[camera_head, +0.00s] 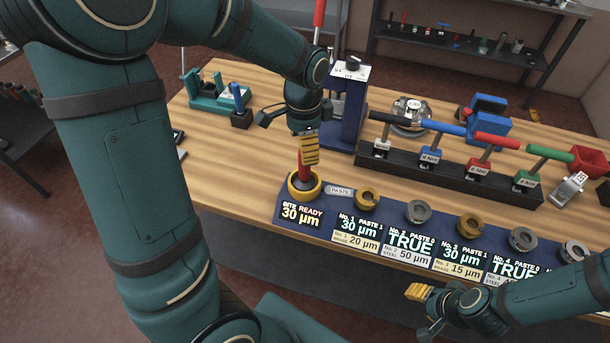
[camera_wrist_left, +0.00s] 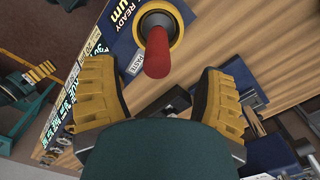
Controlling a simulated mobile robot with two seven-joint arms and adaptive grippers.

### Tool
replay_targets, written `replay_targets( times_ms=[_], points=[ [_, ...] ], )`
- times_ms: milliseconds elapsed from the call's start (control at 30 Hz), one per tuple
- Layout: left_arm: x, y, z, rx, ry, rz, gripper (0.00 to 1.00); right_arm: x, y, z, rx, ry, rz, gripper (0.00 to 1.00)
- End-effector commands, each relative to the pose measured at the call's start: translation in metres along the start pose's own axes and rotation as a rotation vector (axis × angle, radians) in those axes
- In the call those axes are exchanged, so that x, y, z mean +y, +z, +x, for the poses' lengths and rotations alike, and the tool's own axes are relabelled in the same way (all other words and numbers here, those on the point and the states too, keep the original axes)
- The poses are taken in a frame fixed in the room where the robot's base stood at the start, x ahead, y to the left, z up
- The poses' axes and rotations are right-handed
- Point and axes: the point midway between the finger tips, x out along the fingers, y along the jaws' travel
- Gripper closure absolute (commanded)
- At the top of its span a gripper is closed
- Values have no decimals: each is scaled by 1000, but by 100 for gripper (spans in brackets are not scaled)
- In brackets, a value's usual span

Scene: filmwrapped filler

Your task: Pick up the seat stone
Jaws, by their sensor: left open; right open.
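The seat stone, which I take to be the tool with the red handle (camera_head: 304,168), stands in a round yellow-rimmed holder (camera_head: 293,193) at the left end of the blue label board. Its red handle (camera_wrist_left: 157,52) points toward my left wrist camera. My left gripper (camera_head: 310,152) is just above and beside the handle top, pointing down. In the left wrist view its yellow fingers (camera_wrist_left: 157,98) are spread wide, with the handle ahead in the gap and not gripped. The stone's lower end is hidden in the holder. My right gripper (camera_head: 418,292) is open and empty, off the table's front edge.
Several brass and steel rings, such as the brass one (camera_head: 367,199), line the blue board (camera_head: 330,186) rightward. Behind stands a black rack (camera_head: 440,181) of coloured-handled tools. A blue press (camera_head: 348,125) rises close behind my left gripper. Clear wood (camera_head: 235,165) lies to the left.

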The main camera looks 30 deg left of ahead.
Motion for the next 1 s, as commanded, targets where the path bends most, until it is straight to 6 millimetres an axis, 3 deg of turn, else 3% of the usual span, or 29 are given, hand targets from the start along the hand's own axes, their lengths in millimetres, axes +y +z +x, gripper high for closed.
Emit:
replay_targets(
  times_ms=[233,500,833,1000],
  points=[
    [1,0,18,-1,0,1,28,0,0,1,0,0,0,53],
    [3,-1,54,-1,1,0,28,2,1,4,0,1,0,53],
    [3,-1,59,1,-1,1,27,2,1,4,0,1,0,53],
    [3,-1,59,1,-1,1,87,2,1,4,0,1,0,53]
  ],
)
